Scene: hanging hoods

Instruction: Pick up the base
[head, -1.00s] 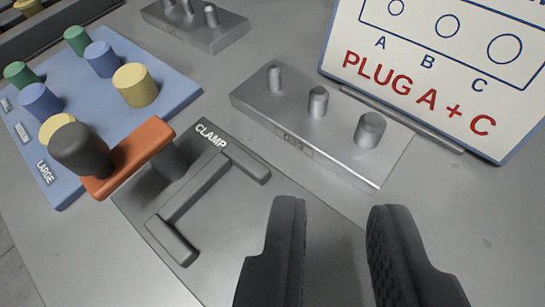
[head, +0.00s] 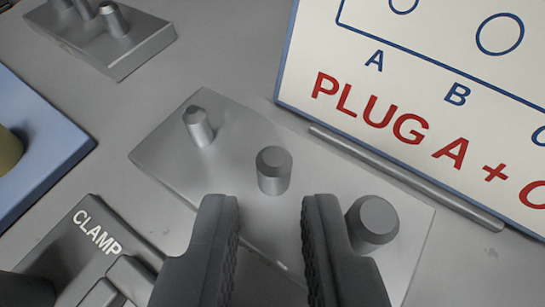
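The base (head: 330,215) is a flat grey metal plate with three upright pegs of different sizes, lying on the grey table. The small peg (head: 198,126) is at the left, the middle peg (head: 273,170) is at the centre, and the large peg (head: 372,223) is at the right. My gripper (head: 270,210) is open, its two dark fingers apart and nothing held between them. The fingers appear over the near edge of the base, with the middle peg in the gap between them beyond the tips. The right finger overlaps the large peg's left side in view. Contact cannot be told.
A sign (head: 420,100) reading "PLUG A + C" stands behind the base. A clamp fixture (head: 95,245) lies at lower left, and a blue tray (head: 40,145) is at the left edge. Another pegged metal block (head: 125,45) is at upper left. Bare table lies between them.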

